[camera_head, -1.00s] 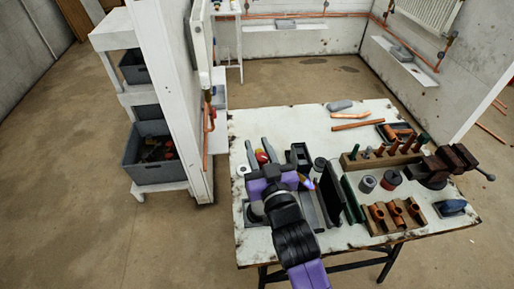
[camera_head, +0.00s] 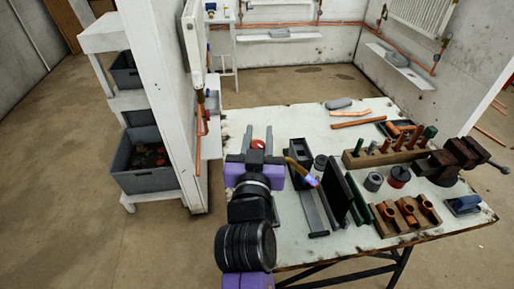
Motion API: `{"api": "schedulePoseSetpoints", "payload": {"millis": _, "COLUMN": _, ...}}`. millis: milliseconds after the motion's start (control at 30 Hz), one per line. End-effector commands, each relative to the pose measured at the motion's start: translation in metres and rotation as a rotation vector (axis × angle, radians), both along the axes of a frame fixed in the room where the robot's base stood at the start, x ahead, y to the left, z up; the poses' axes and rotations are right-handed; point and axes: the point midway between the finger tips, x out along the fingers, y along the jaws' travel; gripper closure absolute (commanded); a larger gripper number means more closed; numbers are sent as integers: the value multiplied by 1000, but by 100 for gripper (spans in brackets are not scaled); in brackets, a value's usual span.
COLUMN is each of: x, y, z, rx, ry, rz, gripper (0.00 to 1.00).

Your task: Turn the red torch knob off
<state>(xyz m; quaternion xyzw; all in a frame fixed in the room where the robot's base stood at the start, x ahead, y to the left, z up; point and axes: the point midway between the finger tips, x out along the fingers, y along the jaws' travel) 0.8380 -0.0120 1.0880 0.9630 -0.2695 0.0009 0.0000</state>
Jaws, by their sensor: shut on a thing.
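The torch lies near the left edge of the workbench (camera_head: 360,243). Its brass tube (camera_head: 296,168) points right, with a blue-violet flame (camera_head: 308,180) at the tip. My gripper (camera_head: 256,143) is over the torch, one grey finger on each side of the red torch knob (camera_head: 258,144), and is shut on it. The gripper's wrist hides most of the torch body and the near side of the knob, so I cannot see the knob's exact angle.
A dark open-topped box (camera_head: 299,153) and a black upright plate (camera_head: 338,199) stand right of the torch. A wooden block with copper fittings (camera_head: 407,222) and a vise (camera_head: 447,160) are farther right. A white partition (camera_head: 165,110) rises at the left.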

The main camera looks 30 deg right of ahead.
Motion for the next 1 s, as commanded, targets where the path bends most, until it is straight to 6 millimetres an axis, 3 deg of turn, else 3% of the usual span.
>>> {"api": "schedulePoseSetpoints", "payload": {"millis": 33, "x": 0, "y": -2, "z": -13, "rx": 9, "ry": 4, "rz": -32, "gripper": 100}}
{"api": "schedulePoseSetpoints", "payload": {"millis": 133, "x": -1, "y": -3, "z": -14, "rx": 9, "ry": 4, "rz": -88, "gripper": 100}}
{"api": "schedulePoseSetpoints", "payload": {"millis": 1000, "x": -10, "y": -12, "z": -5, "rx": 2, "ry": 6, "rz": -510, "gripper": 100}}
